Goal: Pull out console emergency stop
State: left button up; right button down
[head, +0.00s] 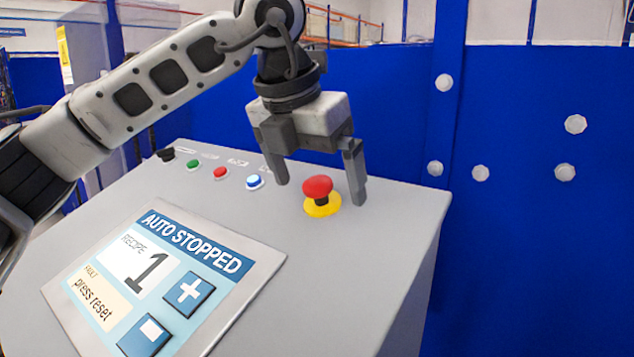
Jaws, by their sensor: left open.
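The emergency stop is a red mushroom button (318,187) on a yellow ring (322,208), near the right end of the grey console (350,265). A dark stem shows between the red head and the ring. My left gripper (320,190) is open and points down over the button, one finger to each side of it. The left finger's tip sits a little higher in the picture than the right one. I see no clear contact with the button. My right gripper is not in view.
A row of blue (254,182), red (220,173), green (193,164) and black (165,155) controls runs left of the stop. The screen (165,285) reads "AUTO STOPPED", "RECIPE 1" and "press reset". A blue wall (540,250) with pale round knobs stands behind.

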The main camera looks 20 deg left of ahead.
pick_arm(q)
jog(key=shift+s+r+p, duration=0.15)
jog(key=shift+r+p, duration=0.15)
jog(key=shift+r, duration=0.2)
jog(key=p+v, duration=0.3)
jog(key=v, duration=0.3)
dwell(0.3)
